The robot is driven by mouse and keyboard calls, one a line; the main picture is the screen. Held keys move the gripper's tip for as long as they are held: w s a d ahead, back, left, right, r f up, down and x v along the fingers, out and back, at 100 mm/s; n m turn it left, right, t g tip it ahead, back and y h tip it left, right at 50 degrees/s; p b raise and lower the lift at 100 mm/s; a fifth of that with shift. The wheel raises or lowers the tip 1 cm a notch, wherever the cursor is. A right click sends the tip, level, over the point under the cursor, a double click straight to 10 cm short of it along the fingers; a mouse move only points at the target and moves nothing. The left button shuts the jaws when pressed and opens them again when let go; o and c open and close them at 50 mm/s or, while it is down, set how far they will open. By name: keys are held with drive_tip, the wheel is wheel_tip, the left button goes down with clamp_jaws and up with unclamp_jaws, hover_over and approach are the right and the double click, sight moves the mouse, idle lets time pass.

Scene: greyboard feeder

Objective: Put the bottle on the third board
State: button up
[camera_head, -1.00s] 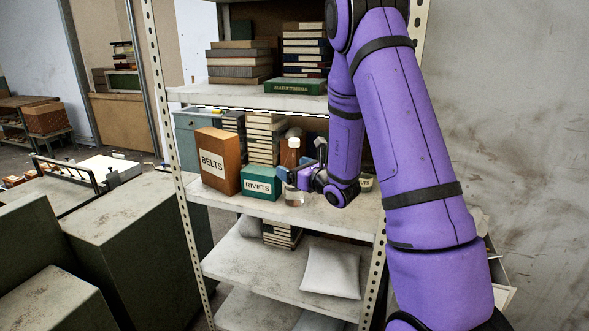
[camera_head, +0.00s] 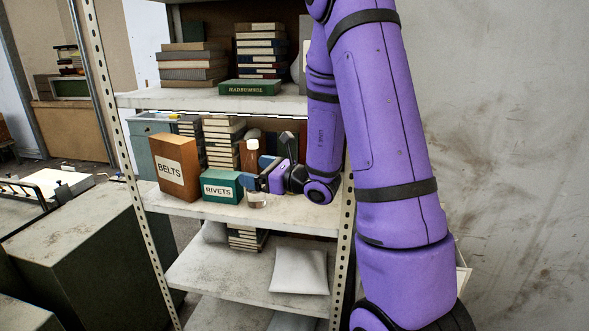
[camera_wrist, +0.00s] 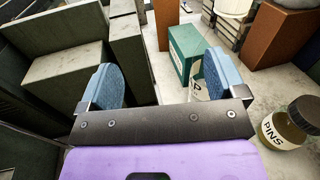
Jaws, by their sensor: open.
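My gripper (camera_head: 262,178) reaches in from the right at the bottle's height. Its blue fingers overlap the bottle's middle in the head view; I cannot tell whether they touch it. In the wrist view my gripper (camera_wrist: 160,78) shows its two blue fingers wide apart.
The brown BELTS box (camera_head: 177,165) and green RIVETS box (camera_head: 220,187) stand left of the bottle. A PINS jar (camera_wrist: 290,122) stands at the right in the wrist view. Rows of books are behind. A board above holds books (camera_head: 190,65); one below holds a white cushion (camera_head: 300,271).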

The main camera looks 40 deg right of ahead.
drive_tip(key=s+a+r+n+g+y, duration=0.3)
drive_tip(key=s+a+r+n+g, duration=0.1)
drive_tip(key=s+a+n+g, duration=0.3)
drive_tip(key=s+a+r+n+g+y, duration=0.2)
drive_tip(key=s+a+r+n+g, duration=0.3)
drive_tip(key=s+a+n, duration=0.3)
drive_tip(key=s+d+r+n+h, duration=0.2)
drive_tip(key=s+d+n+h, duration=0.1)
drive_tip(key=s+n+h, duration=0.3)
drive_tip(key=s+d+r+n+t+h, duration=0.1)
drive_tip(key=s+d+r+n+h, duration=0.1)
drive_tip(key=s+n+h, duration=0.4)
drive_tip(key=s+d+n, duration=0.1)
drive_tip(key=n, duration=0.2)
drive_tip(key=shift+r+h, duration=0.3)
drive_tip(key=shift+r, duration=0.05)
